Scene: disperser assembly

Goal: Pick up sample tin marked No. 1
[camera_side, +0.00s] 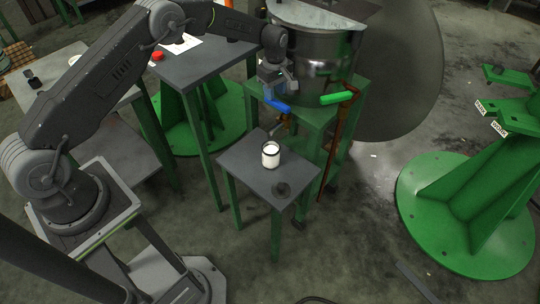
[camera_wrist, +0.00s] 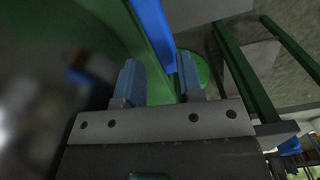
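My gripper (camera_side: 286,88) is above and behind the tin, beside the steel vessel and near a blue handle (camera_side: 277,104). In the wrist view my gripper (camera_wrist: 160,75) has its fingers apart with nothing clasped. A blue bar (camera_wrist: 153,30), likely that handle, shows just beyond the fingertips. The tin cannot be made out there.
A large steel vessel (camera_side: 318,58) stands on a green stand (camera_side: 312,112) behind the small table. A green handle (camera_side: 336,98) sticks out from it. A grey table (camera_side: 205,65) with a red item (camera_side: 158,56) is at the back left. A green pedestal (camera_side: 465,205) stands at the right.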

